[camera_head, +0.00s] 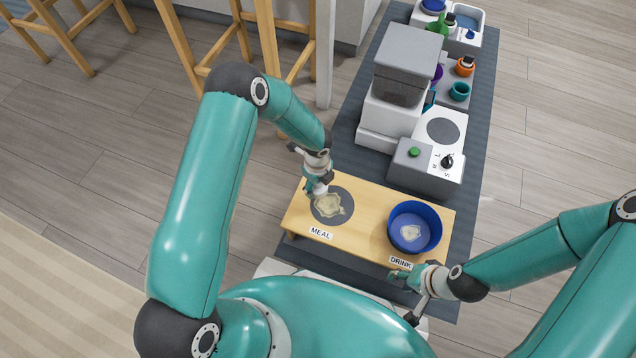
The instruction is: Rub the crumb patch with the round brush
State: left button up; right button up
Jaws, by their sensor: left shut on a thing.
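A beige, irregular crumb patch (334,206) lies on a dark round spot on the wooden stand, behind the MEAL label. My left gripper (317,187) points down at the upper left edge of this patch. It is shut on a small pale thing, seemingly the round brush (320,191), mostly hidden by the fingers. I cannot tell whether the brush touches the patch. A second pale patch (410,232) lies inside the blue bowl (427,248) on the right. My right gripper (403,296) is open and empty by the stand's front edge, near the DRINK label.
The low wooden stand (365,231) rests on a dark mat (480,130). Behind it are a grey and white feeder (405,55), a box with a knob and green button (425,181), and small colored cups (460,91). Wooden stools (240,45) stand at the upper left.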

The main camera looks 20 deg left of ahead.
pick_arm(q)
jog(key=shift+d+r+p, duration=0.1)
jog(key=shift+r+p, duration=1.05)
jog(key=shift+r, duration=0.75)
